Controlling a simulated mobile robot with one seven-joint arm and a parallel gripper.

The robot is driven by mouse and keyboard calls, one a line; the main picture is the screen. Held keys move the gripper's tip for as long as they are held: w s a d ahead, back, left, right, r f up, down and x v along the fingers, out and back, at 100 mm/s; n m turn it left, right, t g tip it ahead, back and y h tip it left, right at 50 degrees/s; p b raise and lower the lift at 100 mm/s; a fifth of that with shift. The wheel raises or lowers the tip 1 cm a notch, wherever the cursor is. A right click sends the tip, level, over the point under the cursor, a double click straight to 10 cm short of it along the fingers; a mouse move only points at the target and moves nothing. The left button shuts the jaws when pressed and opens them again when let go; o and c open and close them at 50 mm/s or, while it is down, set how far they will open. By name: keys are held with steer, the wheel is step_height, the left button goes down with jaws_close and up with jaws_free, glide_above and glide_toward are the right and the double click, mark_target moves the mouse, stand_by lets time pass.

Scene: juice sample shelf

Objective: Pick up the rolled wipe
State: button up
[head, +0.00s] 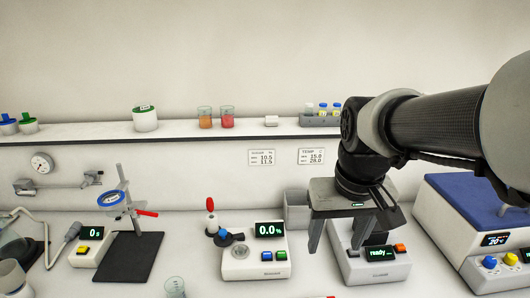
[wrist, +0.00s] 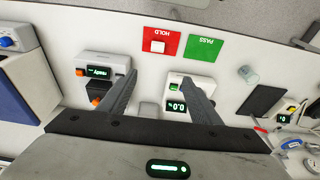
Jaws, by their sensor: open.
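A small white item (head: 271,121) lies on the wall shelf in the head view, right of the red beaker; it looks like the rolled wipe, but it is too small to be sure. In the wrist view another small white item (wrist: 157,46) sits on the red HOLD mat; I cannot tell what it is. My gripper (head: 338,240) is open and empty, pointing down above the bench by the "ready" device. It is lower than the shelf and right of the shelf item. In the wrist view, the space between my fingertips (wrist: 158,76) shows bare bench.
The shelf (head: 90,134) also holds an orange beaker (head: 205,117), a red beaker (head: 227,117) and a vial rack (head: 321,120). A green PASS mat (wrist: 205,48) lies beside the red one.

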steer(key=w+f+g+b, duration=0.1)
steer(key=w+f, duration=0.1)
steer(key=f, duration=0.5)
steer(key=w+d+f+b, duration=0.1)
steer(key=f, duration=0.6)
steer(key=w+f+g+b, duration=0.1)
steer(key=w+f+b, duration=0.1)
steer(key=f, duration=0.6)
steer(key=shift+w+d+g, duration=0.3)
steer(key=shift+d, duration=0.05)
steer(key=shift+a+f+b, duration=0.15)
steer(key=shift+a+f, duration=0.05)
steer(key=shift+f, duration=1.2)
steer(key=shift+a+f+b, duration=0.15)
steer(key=shift+f, duration=1.2)
steer(key=c, duration=1.1)
